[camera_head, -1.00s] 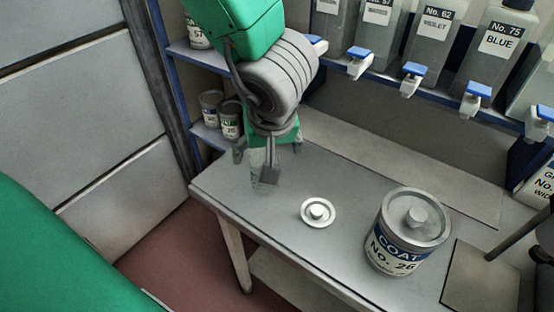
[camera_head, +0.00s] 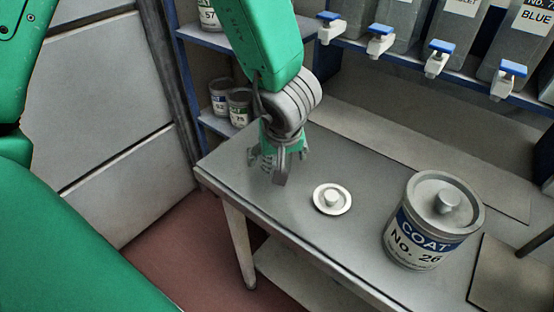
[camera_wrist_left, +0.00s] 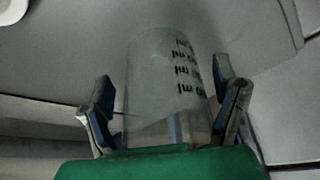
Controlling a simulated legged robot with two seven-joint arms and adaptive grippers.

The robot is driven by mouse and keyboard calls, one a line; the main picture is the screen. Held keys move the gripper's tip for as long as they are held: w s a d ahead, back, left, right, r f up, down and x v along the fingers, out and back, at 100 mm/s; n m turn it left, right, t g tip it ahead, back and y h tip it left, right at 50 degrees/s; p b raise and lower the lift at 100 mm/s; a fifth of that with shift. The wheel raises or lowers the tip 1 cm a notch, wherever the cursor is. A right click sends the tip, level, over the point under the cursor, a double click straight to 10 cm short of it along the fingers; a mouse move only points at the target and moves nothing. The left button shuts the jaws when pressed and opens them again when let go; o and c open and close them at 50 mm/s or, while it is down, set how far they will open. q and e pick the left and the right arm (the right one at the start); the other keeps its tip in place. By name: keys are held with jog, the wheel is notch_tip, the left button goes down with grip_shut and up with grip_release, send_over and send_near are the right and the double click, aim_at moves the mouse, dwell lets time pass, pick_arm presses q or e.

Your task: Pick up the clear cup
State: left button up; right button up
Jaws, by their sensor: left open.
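The clear cup (camera_wrist_left: 158,85) stands between the spread fingers of my left gripper (camera_wrist_left: 164,88) in the left wrist view. It is see-through with dark measuring marks on its side. In the head view the cup (camera_head: 267,163) is mostly hidden behind the fingers, near the table's left end. My left gripper (camera_head: 272,168) points down over it and is open, with a finger on either side. In the wrist view gaps show between the fingers and the cup. My right gripper is in neither view.
The grey table (camera_head: 300,238) also holds a small white lid-like disc (camera_head: 332,199) and a large COAT No. 26 can (camera_head: 428,225), right of the cup. Behind are shelves with small cans (camera_head: 238,106) and tap-fitted containers (camera_head: 455,25). A grey panel (camera_head: 100,120) stands at left.

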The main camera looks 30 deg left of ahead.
pick_arm(q)
jog(key=shift+a, duration=0.1)
jog(key=shift+s+r, duration=0.1)
jog(key=c, duration=1.1)
jog(key=shift+r, duration=0.1)
